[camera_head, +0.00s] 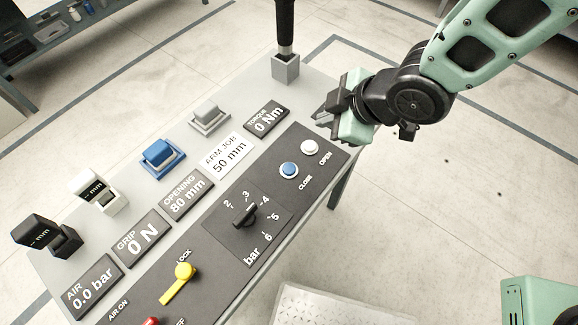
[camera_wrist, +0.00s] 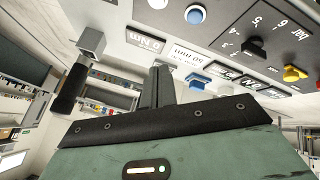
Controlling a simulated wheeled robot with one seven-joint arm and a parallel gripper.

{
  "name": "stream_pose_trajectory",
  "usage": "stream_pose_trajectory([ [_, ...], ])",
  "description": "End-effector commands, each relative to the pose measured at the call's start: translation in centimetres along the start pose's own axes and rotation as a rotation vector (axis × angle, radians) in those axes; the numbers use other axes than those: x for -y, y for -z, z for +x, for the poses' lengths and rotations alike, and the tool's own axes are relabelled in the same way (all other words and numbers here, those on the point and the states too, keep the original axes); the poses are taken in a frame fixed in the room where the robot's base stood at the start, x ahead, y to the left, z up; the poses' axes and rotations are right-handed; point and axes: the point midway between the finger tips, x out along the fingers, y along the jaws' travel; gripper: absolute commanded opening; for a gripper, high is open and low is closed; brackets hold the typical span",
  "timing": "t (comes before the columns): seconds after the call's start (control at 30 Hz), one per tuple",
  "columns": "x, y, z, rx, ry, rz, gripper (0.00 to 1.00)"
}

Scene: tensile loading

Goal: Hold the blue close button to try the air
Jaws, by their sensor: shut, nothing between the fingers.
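The blue close button (camera_head: 289,170) sits on the dark control panel, labelled CLOSE, beside the white open button (camera_head: 310,147). The blue button (camera_wrist: 196,14) also shows near the top of the wrist view, with the white button (camera_wrist: 158,3) to its left. My gripper (camera_head: 322,117) is shut and empty. In the head view it appears up and to the right of the blue button, near the panel's right end, and apart from both buttons. Its closed fingers (camera_wrist: 158,88) show in the middle of the wrist view. The air display (camera_head: 93,287) reads 0.0 bar.
A black pressure knob (camera_head: 245,214) with a bar scale and a yellow lock lever (camera_head: 178,283) are on the same panel. A black-handled tool (camera_head: 285,67) stands in a grey holder at the far end. Blue (camera_head: 162,158) and grey (camera_head: 209,118) blocks sit behind the displays.

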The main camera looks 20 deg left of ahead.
Motion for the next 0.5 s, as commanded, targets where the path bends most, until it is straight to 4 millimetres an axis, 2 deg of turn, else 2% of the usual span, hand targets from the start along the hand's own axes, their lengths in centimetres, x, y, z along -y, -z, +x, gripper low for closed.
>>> stream_pose_trajectory([
  [0.03, 0.9, 0.6, 2.1, -0.051, 0.012, -0.088, 0.00],
  [0.1, 1.7, 1.4, 3.9, -0.120, 0.018, -0.191, 0.00],
  [0.2, 2.7, 2.2, 5.5, -0.194, 0.026, -0.292, 0.00],
  [0.3, 3.3, 2.7, 6.2, -0.235, 0.030, -0.343, 0.00],
  [0.5, 3.5, 2.9, 6.3, -0.251, 0.030, -0.360, 0.00],
])
